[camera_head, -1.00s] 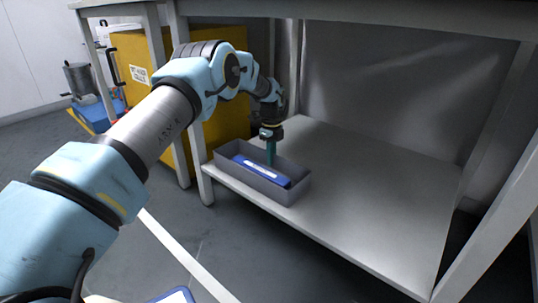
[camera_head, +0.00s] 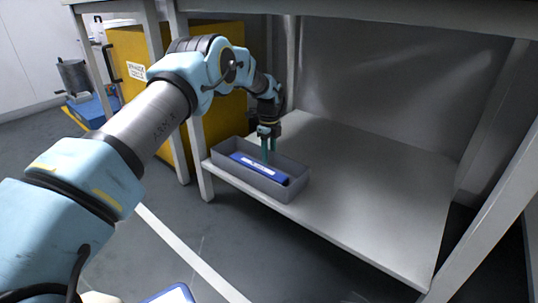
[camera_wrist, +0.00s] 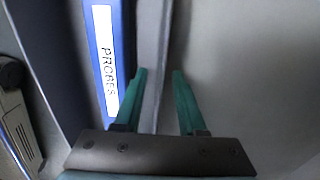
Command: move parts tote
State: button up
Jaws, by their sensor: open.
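The grey open tote (camera_head: 242,177) sits on the lower shelf at its front left corner. A long blue case (camera_head: 258,168) with a white label lies in it. In the wrist view the case (camera_wrist: 94,60) reads "PROBES", and a tote wall (camera_wrist: 150,45) runs up the middle. My gripper (camera_head: 268,158) points down at the tote's far long side. In the wrist view my gripper (camera_wrist: 160,72) is open, with that wall between its two green fingers, one on the case side and one on the shelf side. Whether either finger touches the wall cannot be told.
The shelf (camera_head: 360,200) is bare to the right of the tote. Table legs (camera_head: 199,160) stand at its left, and the tabletop hangs above. A yellow cabinet (camera_head: 180,110) is behind the left legs. A blue item (camera_head: 168,295) shows at the bottom edge.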

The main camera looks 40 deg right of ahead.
jog(key=shift+r, duration=0.1)
notch_tip(320, 180, up, 11)
jog(key=p, duration=0.4)
jog(key=shift+p, duration=0.35)
jog(key=shift+f, duration=0.2)
